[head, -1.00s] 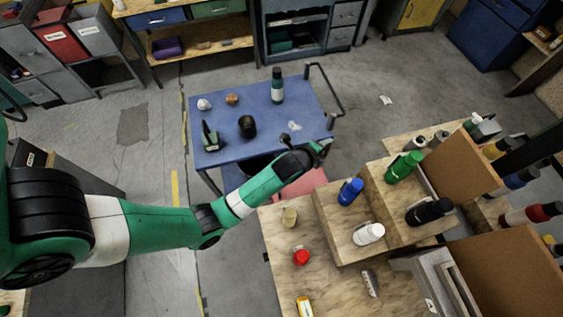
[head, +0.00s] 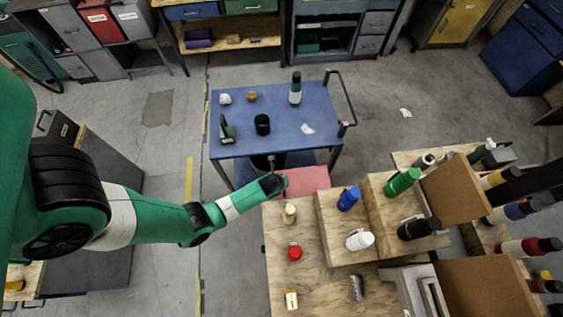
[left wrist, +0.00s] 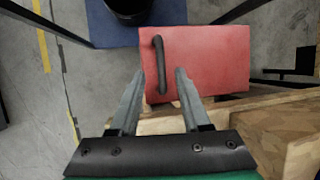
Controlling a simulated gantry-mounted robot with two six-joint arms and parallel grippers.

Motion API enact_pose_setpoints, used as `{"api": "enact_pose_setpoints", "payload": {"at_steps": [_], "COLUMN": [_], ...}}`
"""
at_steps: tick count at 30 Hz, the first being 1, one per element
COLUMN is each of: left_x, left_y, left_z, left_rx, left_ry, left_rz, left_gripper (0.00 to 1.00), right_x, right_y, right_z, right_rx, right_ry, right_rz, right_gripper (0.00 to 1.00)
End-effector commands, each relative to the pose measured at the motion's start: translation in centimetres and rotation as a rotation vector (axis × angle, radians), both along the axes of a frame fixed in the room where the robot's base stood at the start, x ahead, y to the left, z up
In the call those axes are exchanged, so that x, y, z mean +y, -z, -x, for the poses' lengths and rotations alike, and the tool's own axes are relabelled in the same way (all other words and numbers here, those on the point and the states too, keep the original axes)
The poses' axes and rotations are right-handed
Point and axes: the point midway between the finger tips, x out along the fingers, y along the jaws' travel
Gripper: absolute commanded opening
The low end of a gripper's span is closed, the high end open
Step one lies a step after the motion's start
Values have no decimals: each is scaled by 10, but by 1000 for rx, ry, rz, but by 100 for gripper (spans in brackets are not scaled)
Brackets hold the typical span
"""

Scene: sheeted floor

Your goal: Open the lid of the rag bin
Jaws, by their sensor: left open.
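The rag bin's red lid (left wrist: 210,60) fills the upper middle of the left wrist view, lying flat and closed, with a black bar handle (left wrist: 158,58) near its left side. In the head view the red lid (head: 308,180) shows between the blue cart and the wooden bench, partly covered by my left arm's end. My left gripper (left wrist: 160,74) is open. Its two fingers appear on either side of the handle's near end; I cannot tell how far above it they are. In the head view my left gripper (head: 280,183) is at the lid's left, its fingers hard to make out. My right gripper is out of view.
The blue cart (head: 285,120) with bottles and a black cup (head: 262,125) stands behind the bin. The wooden bench (head: 280,245) with stepped blocks and several bottles is close on the right. Grey floor is free at the left.

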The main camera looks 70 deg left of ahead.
Motion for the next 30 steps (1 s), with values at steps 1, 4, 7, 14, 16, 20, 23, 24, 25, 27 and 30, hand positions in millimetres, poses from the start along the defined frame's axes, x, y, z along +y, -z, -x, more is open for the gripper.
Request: {"api": "enact_pose_setpoints", "payload": {"at_steps": [1,4,7,14,16,20,23,24,25,27,30], "left_x": [4,9,14,16,16,16,16,16,16,16,16], "left_y": [19,31,39,42,42,42,42,42,42,42,42], "left_z": [-3,-7,-10,-12,-12,-12,-12,-12,-12,-12,-12], "left_rx": [-1,-1,-1,0,-1,-1,-1,-1,-1,-1,-1], "left_ry": [-3,-2,-2,-1,-1,-1,-1,-1,-1,-1,-1], "left_rz": [0,1,1,0,0,0,0,0,0,0,0], "left_gripper": [47,47,47,47,47,34,16,9,4,0,0], "right_x": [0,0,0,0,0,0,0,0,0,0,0], "right_y": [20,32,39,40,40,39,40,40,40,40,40], "right_z": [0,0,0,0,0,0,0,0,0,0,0], "right_rx": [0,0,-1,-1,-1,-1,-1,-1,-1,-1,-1], "right_ry": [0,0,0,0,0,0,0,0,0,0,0], "right_rz": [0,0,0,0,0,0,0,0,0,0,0], "right_gripper": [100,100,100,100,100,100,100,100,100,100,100]}}
